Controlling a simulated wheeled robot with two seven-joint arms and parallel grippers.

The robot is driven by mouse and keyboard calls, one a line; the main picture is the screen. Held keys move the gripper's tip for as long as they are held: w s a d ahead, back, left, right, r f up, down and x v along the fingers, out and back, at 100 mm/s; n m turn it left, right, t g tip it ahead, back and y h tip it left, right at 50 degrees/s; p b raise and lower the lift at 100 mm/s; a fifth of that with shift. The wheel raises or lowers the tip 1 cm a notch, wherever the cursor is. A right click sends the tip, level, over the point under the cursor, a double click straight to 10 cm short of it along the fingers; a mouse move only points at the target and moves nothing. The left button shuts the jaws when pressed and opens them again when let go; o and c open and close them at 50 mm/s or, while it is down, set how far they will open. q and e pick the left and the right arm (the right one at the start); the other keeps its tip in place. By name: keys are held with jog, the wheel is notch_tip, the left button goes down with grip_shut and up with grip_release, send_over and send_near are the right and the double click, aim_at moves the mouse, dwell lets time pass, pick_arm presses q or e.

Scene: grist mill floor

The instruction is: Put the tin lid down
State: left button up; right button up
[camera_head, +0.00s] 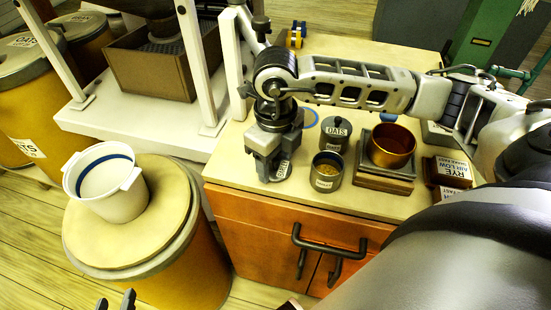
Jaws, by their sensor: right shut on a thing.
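My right gripper (270,160) points down over the left part of the worktop (232,160). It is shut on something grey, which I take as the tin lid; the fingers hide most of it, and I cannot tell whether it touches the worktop. A small white label shows beside the fingers. An open tin (326,172) with grain inside stands just right of the gripper, without a lid. A grey tin marked OATS (335,133) stands behind it with its lid on. My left gripper (115,303) shows only as two dark fingertips, apart, at the bottom edge.
A copper-coloured bowl (391,145) sits on a square stand right of the tins. Labelled blocks (449,170) lie further right. A blue ring (308,117) lies behind the gripper. A white pail (106,182) stands on a barrel (120,245) at left. The worktop's front edge is close.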

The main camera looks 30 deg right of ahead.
aim_at(276, 161)
jog(key=shift+f, duration=0.2)
jog(key=o, duration=0.9)
jog(key=shift+r, duration=0.1)
pick_arm(q)
jog(key=shift+s+f, duration=0.1)
jog(key=shift+f, duration=0.15)
pick_arm(e)
jog(key=shift+o, duration=0.2)
jog(key=shift+r, duration=0.15)
pick_arm(q)
jog(key=shift+r+p, duration=0.35)
jog(key=shift+p, duration=0.3)
pick_arm(e)
notch_tip(276, 161, up, 12)
jog(key=shift+s, duration=0.1)
